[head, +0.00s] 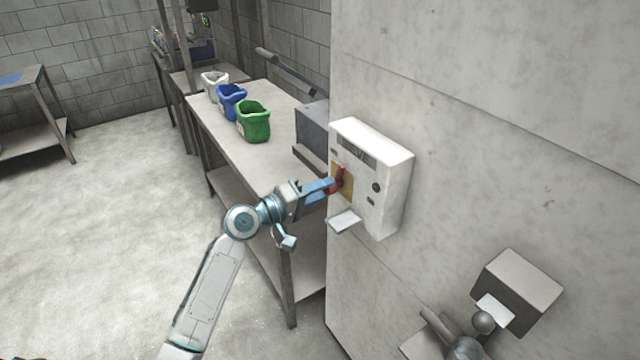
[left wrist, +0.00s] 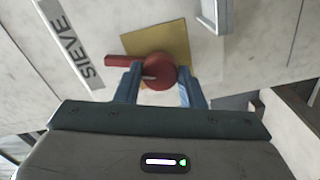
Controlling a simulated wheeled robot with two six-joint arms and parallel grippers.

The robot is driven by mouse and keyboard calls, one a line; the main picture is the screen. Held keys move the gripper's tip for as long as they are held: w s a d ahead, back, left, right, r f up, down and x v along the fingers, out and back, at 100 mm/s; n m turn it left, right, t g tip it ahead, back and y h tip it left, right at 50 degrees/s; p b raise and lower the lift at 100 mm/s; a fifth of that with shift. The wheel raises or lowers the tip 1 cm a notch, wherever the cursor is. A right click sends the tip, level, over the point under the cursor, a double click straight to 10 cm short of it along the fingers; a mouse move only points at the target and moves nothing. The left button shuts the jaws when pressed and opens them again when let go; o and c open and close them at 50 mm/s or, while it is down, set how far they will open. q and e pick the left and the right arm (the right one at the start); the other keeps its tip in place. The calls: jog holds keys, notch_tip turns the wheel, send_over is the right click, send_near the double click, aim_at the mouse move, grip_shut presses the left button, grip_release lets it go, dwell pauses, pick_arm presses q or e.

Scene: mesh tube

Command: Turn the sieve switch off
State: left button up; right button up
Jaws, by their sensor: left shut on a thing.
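The sieve switch is a red rotary handle (head: 340,178) on a yellow plate (head: 347,186), set in a white box (head: 386,165) fixed to the grey wall panel. In the left wrist view the red switch (left wrist: 158,71) shows a round hub with a lever reaching to the left, and a "SIEVE" label (left wrist: 68,44) is beside it. My left gripper (head: 332,187) is at the switch; in the left wrist view its blue fingers (left wrist: 158,84) stand on either side of the hub, shut on it. My right gripper is not in view.
A small shelf (head: 344,221) juts out below the switch. A grey box (head: 517,288) sticks out at lower right. Open floor lies at left.

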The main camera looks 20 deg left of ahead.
pick_arm(q)
jog(key=shift+r+n+p, duration=0.1)
jog(key=shift+n+p, duration=1)
jog(key=shift+n, duration=0.8)
jog(key=o, duration=1)
jog(key=shift+b+v, duration=2.15)
jog(key=shift+v, duration=3.25)
